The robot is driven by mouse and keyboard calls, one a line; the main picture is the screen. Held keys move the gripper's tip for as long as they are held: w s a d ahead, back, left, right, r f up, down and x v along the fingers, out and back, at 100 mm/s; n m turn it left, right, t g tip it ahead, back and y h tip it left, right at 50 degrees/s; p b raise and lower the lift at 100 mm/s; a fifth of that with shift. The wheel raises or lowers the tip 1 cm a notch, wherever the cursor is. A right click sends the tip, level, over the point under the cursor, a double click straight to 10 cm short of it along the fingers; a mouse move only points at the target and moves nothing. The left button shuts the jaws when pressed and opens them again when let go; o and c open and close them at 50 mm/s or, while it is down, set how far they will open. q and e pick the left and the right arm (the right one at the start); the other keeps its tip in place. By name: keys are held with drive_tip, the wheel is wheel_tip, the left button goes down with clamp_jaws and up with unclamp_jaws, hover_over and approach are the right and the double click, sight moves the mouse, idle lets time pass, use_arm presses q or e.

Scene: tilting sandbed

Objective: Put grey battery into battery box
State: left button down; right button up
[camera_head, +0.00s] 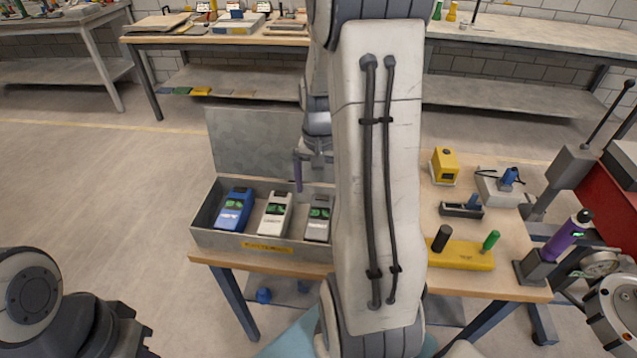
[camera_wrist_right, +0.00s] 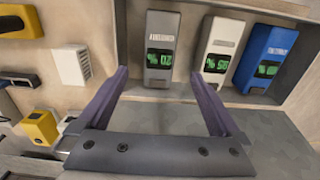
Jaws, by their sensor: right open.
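The grey battery (camera_head: 318,218) stands in the right part of the open metal battery box (camera_head: 215,238). It also shows in the right wrist view (camera_wrist_right: 160,48), with its green display facing up. A white battery (camera_head: 274,214) and a blue battery (camera_head: 235,209) stand to its left in the box. My right gripper (camera_head: 310,172) is above the back of the box, open and empty. In the right wrist view its purple fingers (camera_wrist_right: 160,76) are spread, with the grey battery beyond the gap between them. My arm hides the right end of the box.
The box's lid (camera_head: 255,140) stands open behind it. Right of my arm are a yellow block (camera_head: 460,254) with pegs, a yellow device (camera_head: 444,165) and a purple cylinder (camera_head: 563,238) in a holder. More benches stand at the back.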

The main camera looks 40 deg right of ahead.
drive_tip(key=shift+a+r, duration=0.1)
drive_tip(key=shift+r, duration=0.25)
drive_tip(key=s+a+r+n, duration=0.15)
drive_tip(key=a+n, duration=0.25)
drive_tip(key=a, duration=0.6)
drive_tip(key=a+r+n, duration=0.3)
drive_tip(key=a+n, duration=0.1)
drive_tip(key=a, duration=0.5)
drive_tip(key=s+a+r+n+y, duration=0.1)
drive_tip(key=s+a+n, duration=0.8)
drive_tip(key=s+a, duration=0.3)
drive_tip(key=shift+s+a+r, duration=0.2)
drive_tip(key=shift+s+a, duration=0.15)
drive_tip(key=shift+s, duration=0.5)
